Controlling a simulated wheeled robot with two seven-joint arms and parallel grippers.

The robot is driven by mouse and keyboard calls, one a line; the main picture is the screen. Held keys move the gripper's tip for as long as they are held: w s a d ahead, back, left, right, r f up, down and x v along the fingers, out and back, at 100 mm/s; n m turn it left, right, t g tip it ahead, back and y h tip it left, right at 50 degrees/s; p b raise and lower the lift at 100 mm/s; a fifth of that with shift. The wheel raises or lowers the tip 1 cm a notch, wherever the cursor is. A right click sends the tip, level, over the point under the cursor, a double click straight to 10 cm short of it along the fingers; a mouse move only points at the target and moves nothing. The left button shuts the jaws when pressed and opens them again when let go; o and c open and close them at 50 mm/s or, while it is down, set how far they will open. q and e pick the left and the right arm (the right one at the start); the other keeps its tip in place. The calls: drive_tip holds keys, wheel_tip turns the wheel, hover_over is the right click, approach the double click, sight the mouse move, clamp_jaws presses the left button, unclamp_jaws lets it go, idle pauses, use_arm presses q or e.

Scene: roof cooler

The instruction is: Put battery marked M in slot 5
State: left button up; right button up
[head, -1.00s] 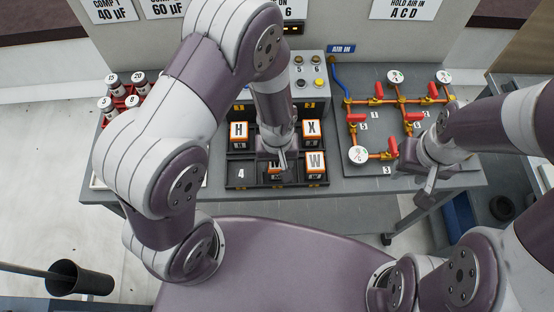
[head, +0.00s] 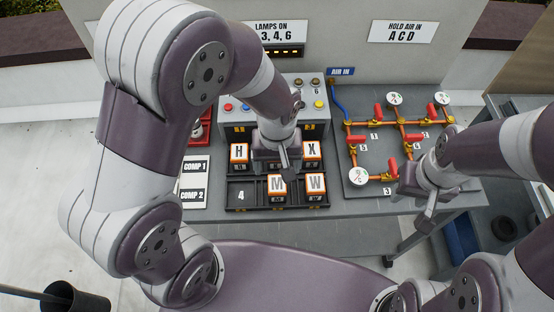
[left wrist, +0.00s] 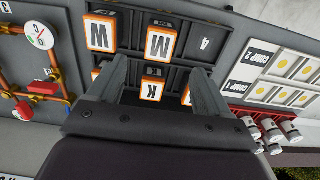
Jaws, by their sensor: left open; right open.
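The battery marked M (head: 277,185) is an orange-and-black block with a white top. It sits in the front-row middle compartment of the black tray (head: 236,206), between the empty compartment marked 4 and the battery marked W (head: 316,184). It also shows in the left wrist view (left wrist: 160,44). Any number 5 is hidden under it. My left gripper (head: 283,158) is open above the tray, just behind M. In the left wrist view its spread fingers (left wrist: 157,68) frame the battery marked K (left wrist: 152,89), apart from M. My right gripper (head: 424,212) is open and empty at the bench's right front.
Batteries H (head: 239,153) and X (head: 312,151) stand in the back row. A grey button box (head: 236,118) is behind the tray. Orange pipes with red valves and gauges (head: 358,176) are at the right. A COMP panel (head: 194,182) lies left.

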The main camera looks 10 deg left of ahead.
use_arm(q)
drive_tip(key=s+a+r+m+t, duration=0.1)
drive_tip(key=s+a+r+m, duration=0.2)
drive_tip(key=a, duration=0.5)
drive_tip(key=shift+a+r, duration=0.35)
drive_tip(key=shift+r, duration=0.45)
